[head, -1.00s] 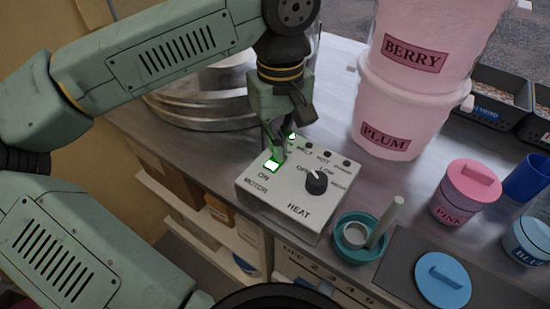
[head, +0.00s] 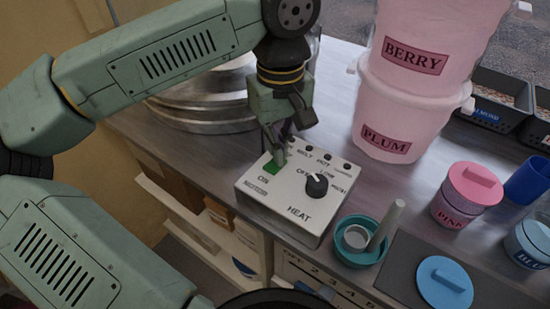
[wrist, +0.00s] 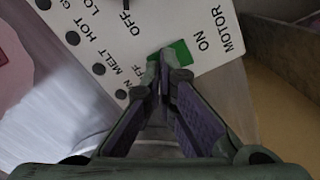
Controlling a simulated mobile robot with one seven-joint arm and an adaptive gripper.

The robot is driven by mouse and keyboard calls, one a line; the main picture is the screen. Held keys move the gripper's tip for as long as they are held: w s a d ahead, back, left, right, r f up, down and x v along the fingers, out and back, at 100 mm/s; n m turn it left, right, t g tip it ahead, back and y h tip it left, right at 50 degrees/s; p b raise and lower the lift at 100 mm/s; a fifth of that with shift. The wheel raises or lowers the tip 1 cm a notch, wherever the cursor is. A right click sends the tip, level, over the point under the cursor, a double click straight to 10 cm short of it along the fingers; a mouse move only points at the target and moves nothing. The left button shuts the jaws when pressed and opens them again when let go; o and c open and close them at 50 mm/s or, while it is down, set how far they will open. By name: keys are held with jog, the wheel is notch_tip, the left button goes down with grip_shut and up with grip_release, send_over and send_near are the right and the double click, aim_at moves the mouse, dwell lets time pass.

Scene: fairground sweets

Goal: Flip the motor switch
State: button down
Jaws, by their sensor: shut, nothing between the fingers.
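The control box (head: 292,195) is white, with the words MOTOR, ON and HEAT on its top. The motor switch (head: 272,167) is a green rocker at the box's left side, now unlit; it also shows in the wrist view (wrist: 182,53), next to ON. My gripper (head: 278,156) is shut and empty, pointing down with its fingertips at the switch's OFF end. In the wrist view the closed fingertips (wrist: 164,58) overlap the switch and partly hide it. I cannot tell whether they press on it.
A black heat knob (head: 317,184) stands right of the switch. A teal bowl (head: 345,257) with a stick is near the box's front right. Pink tubs (head: 392,120) stand behind right, and a round metal pan (head: 200,120) behind left.

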jog(key=shift+r+p, duration=1.85)
jog(key=shift+r, duration=1.3)
